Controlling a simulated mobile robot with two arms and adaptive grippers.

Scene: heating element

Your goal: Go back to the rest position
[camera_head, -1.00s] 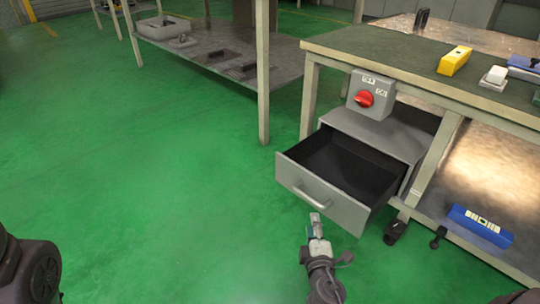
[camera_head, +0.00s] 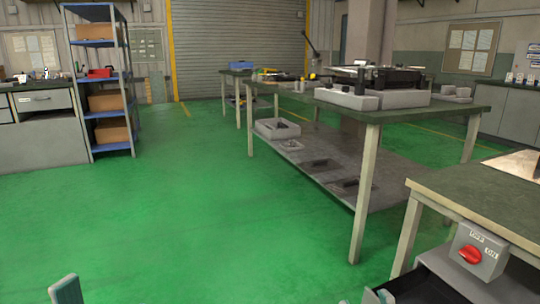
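Only a fingertip of my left gripper (camera_head: 67,290) shows at the bottom left edge, over the green floor. A small tip of my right gripper (camera_head: 380,296) shows at the bottom edge, beside the drawer (camera_head: 425,286). Whether it touches the drawer cannot be told. The rest of both grippers and both arms is below the picture, so their opening is hidden. The drawer's dark inside shows at the bottom right, and it stands open. The grey switch box (camera_head: 478,252) with a red knob sits above it, under the tabletop.
A near workbench (camera_head: 470,199) stands at the right. A long table (camera_head: 420,112) with grey blocks and a lower shelf is behind it. A blue shelf rack (camera_head: 104,147) and a cabinet (camera_head: 40,145) stand at the left. The green floor (camera_head: 200,225) between is clear.

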